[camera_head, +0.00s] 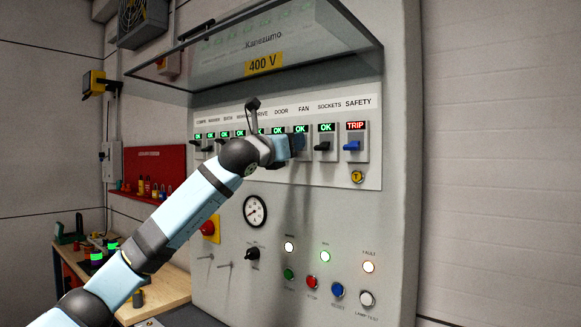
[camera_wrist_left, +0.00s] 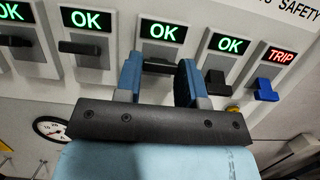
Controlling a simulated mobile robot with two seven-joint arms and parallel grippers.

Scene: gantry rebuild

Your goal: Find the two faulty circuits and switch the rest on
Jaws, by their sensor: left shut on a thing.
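A row of breakers runs along the grey cabinet panel (camera_head: 300,180), each with a small display above its lever. The SAFETY display (camera_head: 355,125) reads TRIP in red, over a blue lever (camera_head: 352,146). The SOCKETS display (camera_head: 326,127) reads OK in green, over a black lever (camera_head: 322,146). The FAN display (camera_wrist_left: 164,32) and DOOR display (camera_wrist_left: 85,18) also read OK. My left gripper (camera_head: 294,146) is at the FAN breaker, its blue fingers shut on the dark FAN lever (camera_wrist_left: 158,68). Displays farther left read OK, partly hidden by my arm. My right gripper is out of view.
A raised clear cover (camera_head: 265,45) with a 400 V label hangs above the breakers. Below are a gauge (camera_head: 255,211), a black knob (camera_head: 253,254), lamps and coloured push buttons. A wooden bench (camera_head: 165,290) stands at left.

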